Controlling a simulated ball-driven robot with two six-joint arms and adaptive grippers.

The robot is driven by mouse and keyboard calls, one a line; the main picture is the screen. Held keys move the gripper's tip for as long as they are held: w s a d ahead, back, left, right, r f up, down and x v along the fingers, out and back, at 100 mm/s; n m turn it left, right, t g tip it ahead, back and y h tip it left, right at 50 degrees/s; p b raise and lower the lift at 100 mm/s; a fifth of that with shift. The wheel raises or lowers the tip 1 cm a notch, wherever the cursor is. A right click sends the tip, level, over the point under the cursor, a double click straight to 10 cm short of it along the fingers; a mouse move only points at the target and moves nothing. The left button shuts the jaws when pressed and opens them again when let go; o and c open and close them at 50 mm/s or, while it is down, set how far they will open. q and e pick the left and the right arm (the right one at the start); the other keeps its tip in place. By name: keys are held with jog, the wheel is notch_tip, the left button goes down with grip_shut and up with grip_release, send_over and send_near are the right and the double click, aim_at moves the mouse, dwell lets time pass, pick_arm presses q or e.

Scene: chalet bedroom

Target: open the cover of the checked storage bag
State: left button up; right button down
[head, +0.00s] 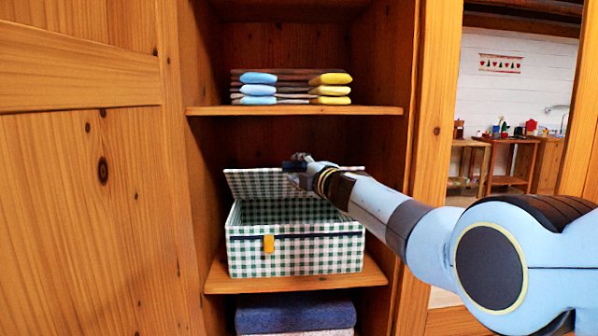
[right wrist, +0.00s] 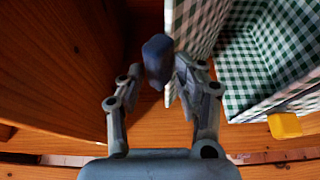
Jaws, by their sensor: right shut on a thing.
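The green-and-white checked storage bag (head: 295,258) sits on a cupboard shelf, with a yellow tab (head: 268,244) on its front. Its checked cover (head: 262,184) stands raised at the back, and the checked inside shows. My right gripper (head: 297,166) is at the cover's upper edge, its arm reaching in from the right. In the right wrist view, the fingers (right wrist: 168,72) are shut on the edge of the cover (right wrist: 195,28), partly hiding it. The open bag (right wrist: 258,50) lies to the right there. My left gripper is not in view.
The shelf above (head: 300,111) holds stacked folded cloths (head: 292,88) with blue and yellow ends. Folded blue cloth (head: 295,315) lies below the bag's shelf (head: 300,283). Wooden cupboard walls stand close on both sides. A doorway at right shows another room.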

jog(key=c, duration=1.2)
grip_release()
jog(key=shift+d+r, duration=0.1)
jog(key=shift+r, duration=0.05)
jog(key=shift+o, duration=0.2)
jog(key=shift+d, duration=0.1)
jog(key=shift+s+f, duration=0.15)
jog(key=shift+f, duration=0.05)
jog(key=shift+v, duration=3.6)
